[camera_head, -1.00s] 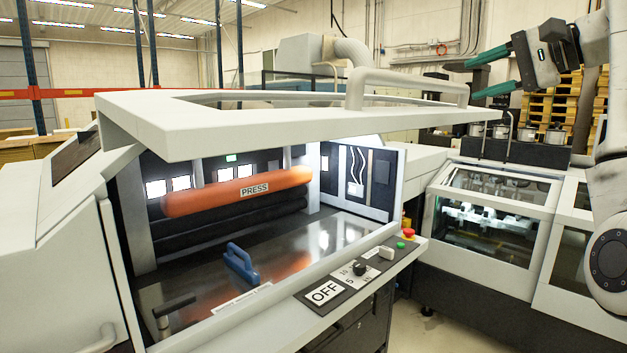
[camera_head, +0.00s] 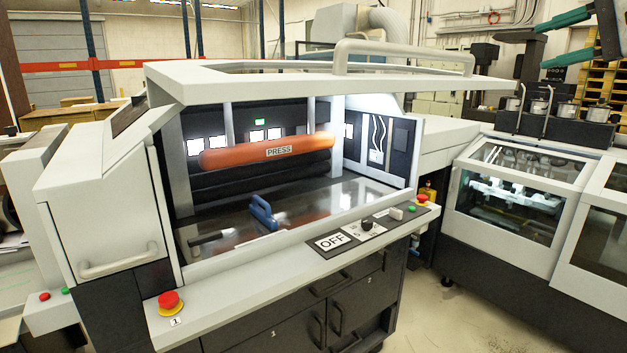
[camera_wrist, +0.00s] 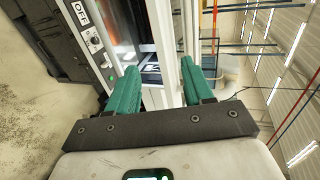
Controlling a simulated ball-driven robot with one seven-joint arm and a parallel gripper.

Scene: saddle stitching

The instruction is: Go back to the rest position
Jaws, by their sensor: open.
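My gripper (camera_head: 568,38) is at the top right of the head view, with its two green fingers apart and nothing between them. In the wrist view my gripper (camera_wrist: 158,92) also shows open and empty, with the press machine tilted sideways beyond it. The press machine (camera_head: 290,250) stands left of my gripper in the head view, with its lid (camera_head: 330,84) raised. Inside are an orange roller (camera_head: 240,152) marked PRESS and a blue handle (camera_head: 263,212) on the metal bed. My gripper is apart from the machine.
A control strip (camera_head: 345,237) with an OFF label runs along the machine's front edge. A red emergency button (camera_head: 169,302) sits at its front left corner. A second machine with glass covers (camera_head: 520,190) stands at the right. The floor (camera_head: 480,310) between them is clear.

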